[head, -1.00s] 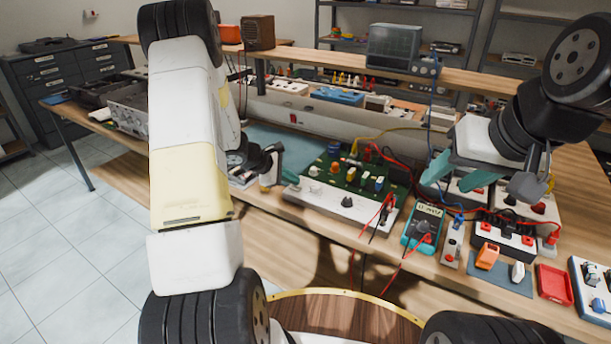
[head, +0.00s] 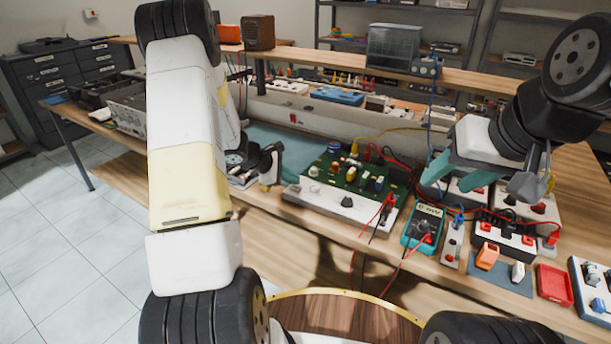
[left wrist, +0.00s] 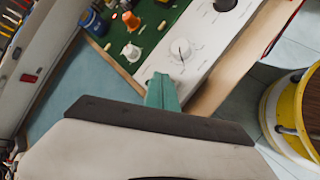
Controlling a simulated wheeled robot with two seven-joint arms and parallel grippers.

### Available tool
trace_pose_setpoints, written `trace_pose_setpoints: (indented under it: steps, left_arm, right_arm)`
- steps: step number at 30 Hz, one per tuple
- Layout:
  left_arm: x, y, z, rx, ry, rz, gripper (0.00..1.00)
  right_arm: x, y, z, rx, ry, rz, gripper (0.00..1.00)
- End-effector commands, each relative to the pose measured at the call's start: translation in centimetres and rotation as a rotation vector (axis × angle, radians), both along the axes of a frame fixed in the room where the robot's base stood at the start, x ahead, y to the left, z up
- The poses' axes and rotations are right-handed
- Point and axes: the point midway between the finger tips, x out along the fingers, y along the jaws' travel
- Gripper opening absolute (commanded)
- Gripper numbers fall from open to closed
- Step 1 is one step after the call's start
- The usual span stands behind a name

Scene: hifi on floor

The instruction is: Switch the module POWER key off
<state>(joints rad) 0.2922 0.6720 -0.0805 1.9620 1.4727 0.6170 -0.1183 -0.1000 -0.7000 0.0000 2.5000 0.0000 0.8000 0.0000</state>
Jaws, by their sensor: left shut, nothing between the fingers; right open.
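The module (head: 355,185) is a green circuit board with coloured parts and a white front panel, lying on the bench in the head view. In the left wrist view its white panel (left wrist: 205,62) carries a white dial (left wrist: 182,50) and a black knob (left wrist: 224,4). I cannot tell which control is the POWER key; labels are too small to read. My left gripper (head: 271,166) is at the module's left end, its teal fingers (left wrist: 162,92) shut and empty, close to the panel's edge beside the dial. My right gripper (head: 457,178) is open and empty above the bench right of the module.
A teal multimeter (head: 422,228) with red leads stands right of the module. Red and black wires cross the bench there. An orange block (head: 487,256) and a red tray (head: 554,285) are further right. A raised shelf (head: 400,74) runs behind. The blue mat (left wrist: 62,118) beside the module is largely clear.

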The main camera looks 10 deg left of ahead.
Motion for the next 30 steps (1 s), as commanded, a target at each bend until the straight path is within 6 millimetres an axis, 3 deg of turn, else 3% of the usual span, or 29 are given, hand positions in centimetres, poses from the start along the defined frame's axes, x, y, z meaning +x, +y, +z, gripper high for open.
trace_pose_setpoints:
  steps: [5, 21, 30]
  left_arm:
    - [0.0, 0.0, 0.7, 0.001, -0.002, -0.001, 0.00]
    - [0.0, 0.0, 5.8, 0.001, -0.002, -0.001, 0.00]
    - [0.0, 0.0, 6.0, 0.000, 0.000, 0.000, 0.00]
  right_arm:
    - [0.0, 0.0, 0.0, 0.000, 0.000, 0.000, 0.49]
    - [0.0, 0.0, 0.0, 0.000, 0.000, 0.000, 0.49]
    - [0.0, 0.0, 0.0, 0.000, 0.000, 0.000, 0.49]
